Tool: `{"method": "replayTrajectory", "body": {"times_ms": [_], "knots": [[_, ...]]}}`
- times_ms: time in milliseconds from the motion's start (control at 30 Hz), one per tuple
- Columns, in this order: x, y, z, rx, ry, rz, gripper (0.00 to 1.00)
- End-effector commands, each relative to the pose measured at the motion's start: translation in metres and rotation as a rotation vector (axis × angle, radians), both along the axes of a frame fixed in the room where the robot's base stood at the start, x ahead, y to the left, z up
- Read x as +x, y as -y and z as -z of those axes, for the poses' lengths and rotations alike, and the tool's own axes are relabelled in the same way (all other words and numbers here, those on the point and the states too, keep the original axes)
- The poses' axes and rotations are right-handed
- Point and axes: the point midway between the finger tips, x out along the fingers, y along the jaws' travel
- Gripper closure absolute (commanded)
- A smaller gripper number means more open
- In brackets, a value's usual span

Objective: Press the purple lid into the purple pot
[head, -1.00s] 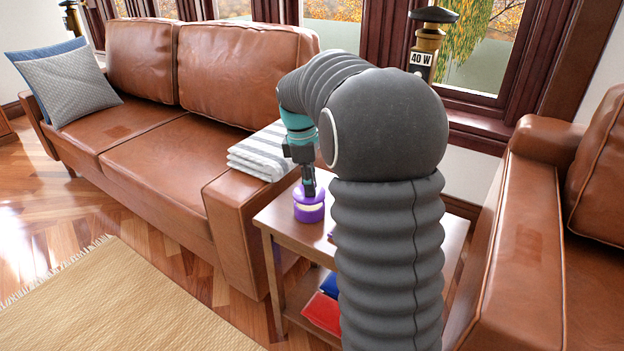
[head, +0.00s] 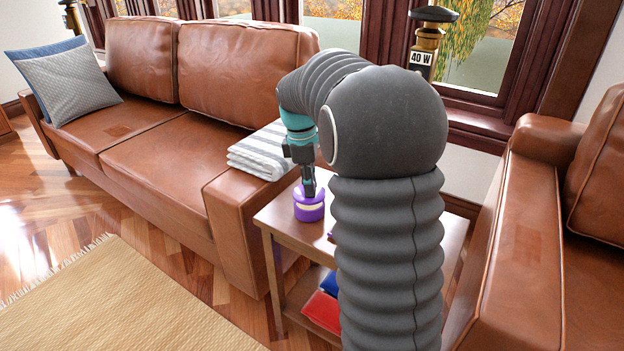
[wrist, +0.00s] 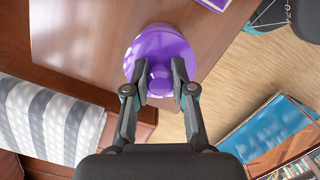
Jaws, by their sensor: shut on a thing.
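The purple lid (wrist: 160,47) is a round disc with a knob, seen from above in the wrist view. My gripper (wrist: 160,84) is shut on the lid's knob, with one finger on each side. In the head view, my gripper (head: 309,192) points down at the lid, over the purple pot (head: 309,214). A pale band shows between the purple top and the purple lower part. The pot stands on the wooden side table (head: 280,222). I cannot tell how deep the lid sits.
A brown leather sofa (head: 160,160) with a folded striped towel (head: 258,152) on its arm stands left of the table. A leather armchair (head: 510,230) is on the right. Red (head: 322,312) and blue (head: 330,284) items lie on the lower shelf. A purple item (wrist: 214,3) lies near the lid.

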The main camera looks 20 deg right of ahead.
Motion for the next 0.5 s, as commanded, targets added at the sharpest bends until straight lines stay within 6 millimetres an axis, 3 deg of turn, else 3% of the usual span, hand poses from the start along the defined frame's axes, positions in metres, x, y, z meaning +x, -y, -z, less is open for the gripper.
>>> {"method": "replayTrajectory", "body": {"times_ms": [500], "knots": [[0.000,0.000,0.012,0.000,-0.001,0.000,1.00]]}}
